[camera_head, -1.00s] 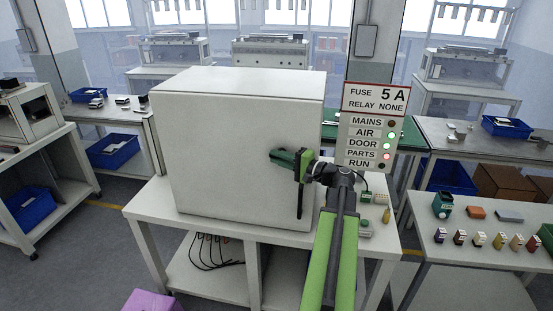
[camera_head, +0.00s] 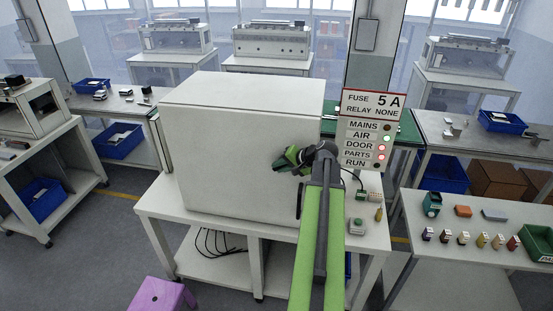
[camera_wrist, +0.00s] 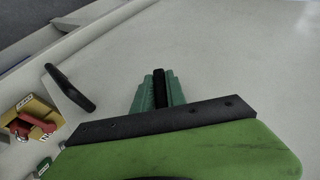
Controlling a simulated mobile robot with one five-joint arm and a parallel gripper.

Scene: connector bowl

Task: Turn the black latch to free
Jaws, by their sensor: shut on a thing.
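My gripper (camera_head: 284,162) is at the front face of the large white cabinet (camera_head: 235,150), near its right side. In the wrist view, its green fingers (camera_wrist: 158,90) are shut on the black latch (camera_wrist: 160,86), a narrow black bar between them. The arm and fingers hide most of the latch in the head view. A separate black handle (camera_wrist: 70,88) stands on the cabinet face, left of the fingers in the wrist view. The same handle shows below my gripper in the head view (camera_head: 299,200).
A sign panel (camera_head: 370,130) with lamps stands right of the cabinet; AIR looks green, DOOR and PARTS look red. A red and yellow switch (camera_wrist: 32,120) sits at the wrist view's left. A purple stool (camera_head: 162,295) stands in front. A parts table (camera_head: 470,260) is at right.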

